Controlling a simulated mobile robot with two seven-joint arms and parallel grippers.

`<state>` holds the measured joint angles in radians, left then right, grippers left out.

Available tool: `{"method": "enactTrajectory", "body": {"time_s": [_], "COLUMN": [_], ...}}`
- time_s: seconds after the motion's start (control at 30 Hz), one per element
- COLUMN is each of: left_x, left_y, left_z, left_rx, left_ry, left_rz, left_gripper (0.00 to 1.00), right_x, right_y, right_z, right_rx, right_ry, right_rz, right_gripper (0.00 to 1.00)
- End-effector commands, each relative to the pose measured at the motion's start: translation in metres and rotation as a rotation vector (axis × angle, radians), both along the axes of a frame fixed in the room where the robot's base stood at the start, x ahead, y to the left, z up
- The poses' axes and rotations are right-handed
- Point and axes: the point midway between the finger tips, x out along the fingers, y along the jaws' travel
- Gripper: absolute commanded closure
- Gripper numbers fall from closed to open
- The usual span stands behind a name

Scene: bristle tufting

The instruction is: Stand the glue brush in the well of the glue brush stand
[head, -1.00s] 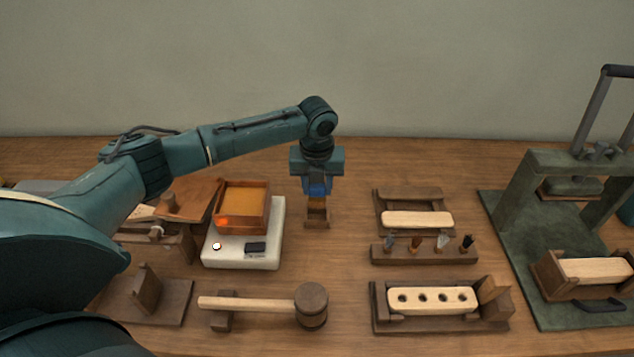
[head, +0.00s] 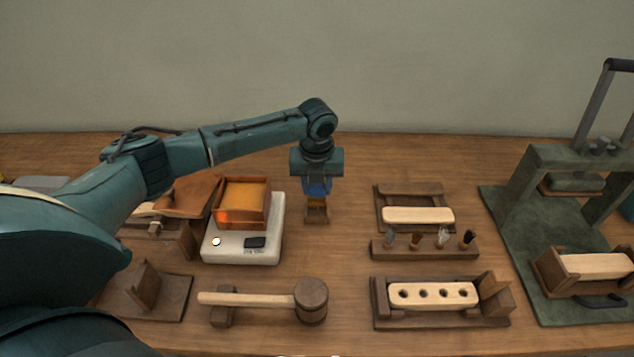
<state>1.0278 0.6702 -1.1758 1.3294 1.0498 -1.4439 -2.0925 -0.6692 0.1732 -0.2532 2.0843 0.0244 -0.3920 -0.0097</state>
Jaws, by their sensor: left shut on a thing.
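My left gripper (head: 317,190) points straight down, directly above the small wooden glue brush stand (head: 317,217) in the middle of the table. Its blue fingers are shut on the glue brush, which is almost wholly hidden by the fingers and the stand. I cannot tell how deep the brush is in the well, or whether it touches the bottom. The stand sits upright on the table. My right gripper is not in view.
Left of the stand, a wooden box with orange contents (head: 242,204) stands on a white scale (head: 275,232). A mallet (head: 312,302) lies in front. To the right are a rack of tufts (head: 425,252), a drilled block (head: 431,295) and a green press (head: 520,195).

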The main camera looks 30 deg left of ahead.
Motion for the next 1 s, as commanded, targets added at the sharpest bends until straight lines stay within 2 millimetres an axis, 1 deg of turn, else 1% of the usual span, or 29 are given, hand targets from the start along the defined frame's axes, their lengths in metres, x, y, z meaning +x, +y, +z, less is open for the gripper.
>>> {"method": "enactTrajectory", "body": {"time_s": [1.0], "left_x": [0.000], "left_y": [-0.001], "left_z": [-0.031], "left_rx": [-0.001], "left_ry": [0.000], "left_rz": [-0.001], "left_gripper": [0.82], "right_x": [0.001], "right_y": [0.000], "right_z": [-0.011], "right_rx": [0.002], "right_ry": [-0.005], "right_rz": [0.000], "right_gripper": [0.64]}}
